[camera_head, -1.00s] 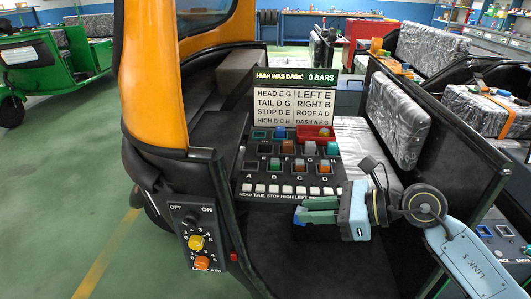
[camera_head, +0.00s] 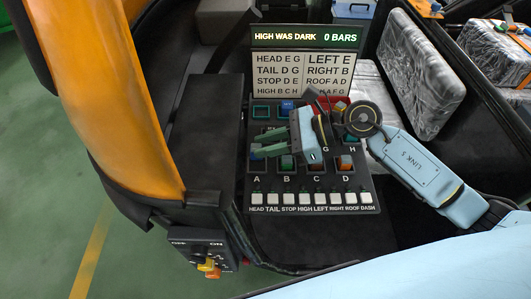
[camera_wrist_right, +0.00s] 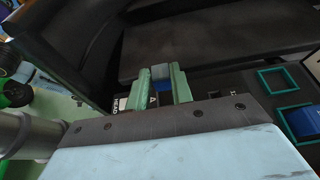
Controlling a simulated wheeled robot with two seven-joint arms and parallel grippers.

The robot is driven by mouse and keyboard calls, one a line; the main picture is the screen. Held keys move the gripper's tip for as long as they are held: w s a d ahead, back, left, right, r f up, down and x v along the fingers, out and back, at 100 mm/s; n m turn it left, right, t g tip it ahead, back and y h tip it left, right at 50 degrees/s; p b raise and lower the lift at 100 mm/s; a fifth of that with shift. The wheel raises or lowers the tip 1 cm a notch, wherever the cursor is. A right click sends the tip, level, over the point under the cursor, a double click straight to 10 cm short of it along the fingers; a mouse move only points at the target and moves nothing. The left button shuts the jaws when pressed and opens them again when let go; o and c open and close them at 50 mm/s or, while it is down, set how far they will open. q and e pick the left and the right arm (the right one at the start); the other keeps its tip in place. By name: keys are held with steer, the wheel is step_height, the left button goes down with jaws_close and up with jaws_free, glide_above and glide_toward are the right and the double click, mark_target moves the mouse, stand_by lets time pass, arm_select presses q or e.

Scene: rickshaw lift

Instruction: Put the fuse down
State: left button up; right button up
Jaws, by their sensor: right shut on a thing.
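My right gripper (camera_head: 256,146) reaches in from the right over the fuse panel (camera_head: 264,180), its green fingers pointing left near the panel's left edge. It is shut on a blue fuse (camera_wrist_right: 162,84), which shows between the fingertips in the right wrist view. In the head view the fuse is mostly hidden by the fingers. I cannot tell whether it touches a socket. An empty teal-edged socket (camera_head: 261,112) lies behind the fingers. Another blue fuse (camera_head: 287,105) sits to its right. My left gripper is not in view.
Green (camera_head: 287,162), red and orange (camera_head: 346,163) fuses sit in the lower row. White switches (camera_head: 256,199) line the front. A display (camera_head: 305,37) reading "HIGH WAS DARK 0 BARS" stands behind. A black box (camera_head: 205,130) is close on the left.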

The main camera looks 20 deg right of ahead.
steer(key=shift+w+f, duration=0.15)
steer(key=shift+f, duration=2)
steer(key=shift+b, duration=0.3)
steer(key=shift+f, duration=0.15)
steer(key=o, duration=0.9)
steer(key=shift+o, duration=0.2)
steer(key=shift+r, duration=0.25)
steer(key=v, duration=1)
steer(key=shift+d+b, duration=0.3)
steer(key=shift+d, duration=0.1)
steer(key=shift+s+d+r, duration=0.25)
steer(key=shift+d+r, duration=0.05)
steer(key=shift+d, duration=0.2)
